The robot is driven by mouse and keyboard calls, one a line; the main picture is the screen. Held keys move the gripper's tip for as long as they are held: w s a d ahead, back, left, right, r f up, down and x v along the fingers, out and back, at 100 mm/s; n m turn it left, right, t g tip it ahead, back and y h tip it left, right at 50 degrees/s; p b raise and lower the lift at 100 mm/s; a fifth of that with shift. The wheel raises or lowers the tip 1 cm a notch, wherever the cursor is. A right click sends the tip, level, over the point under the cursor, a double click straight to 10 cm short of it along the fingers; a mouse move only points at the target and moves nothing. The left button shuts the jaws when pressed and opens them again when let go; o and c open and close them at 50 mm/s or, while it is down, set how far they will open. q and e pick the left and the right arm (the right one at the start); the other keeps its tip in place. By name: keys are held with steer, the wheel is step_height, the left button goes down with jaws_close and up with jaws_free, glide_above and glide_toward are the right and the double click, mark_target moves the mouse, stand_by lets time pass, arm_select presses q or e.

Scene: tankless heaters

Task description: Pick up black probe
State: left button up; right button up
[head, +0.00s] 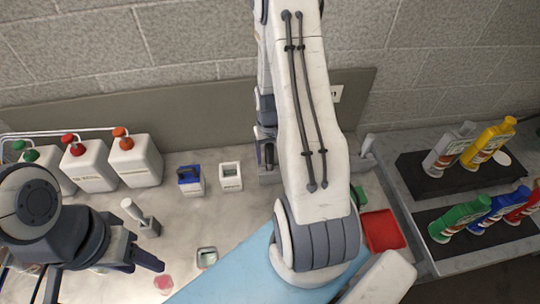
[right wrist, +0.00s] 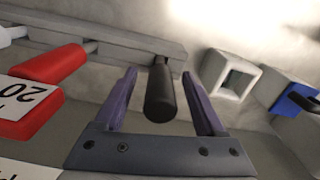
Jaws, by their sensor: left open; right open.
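The black probe (right wrist: 160,95) is a dark rounded cylinder, standing out from a grey holder along the wall in the right wrist view. My right gripper (right wrist: 160,90) is open, with one purple finger on each side of the probe and visible gaps between. In the head view the probe (head: 269,155) is a small dark shape below my right gripper (head: 266,132), partly hidden by my arm. My left gripper (head: 148,262) is open and empty, low on the left over the table, away from the probe.
A red handle (right wrist: 50,65) sits left of the probe in the right wrist view. White (head: 231,176) and blue (head: 190,180) boxes stand left of it in the head view. White canisters (head: 135,158) line the back left. A red tray (head: 384,230) and bottles (head: 460,220) are right.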

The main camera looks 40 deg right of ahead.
jaws_close()
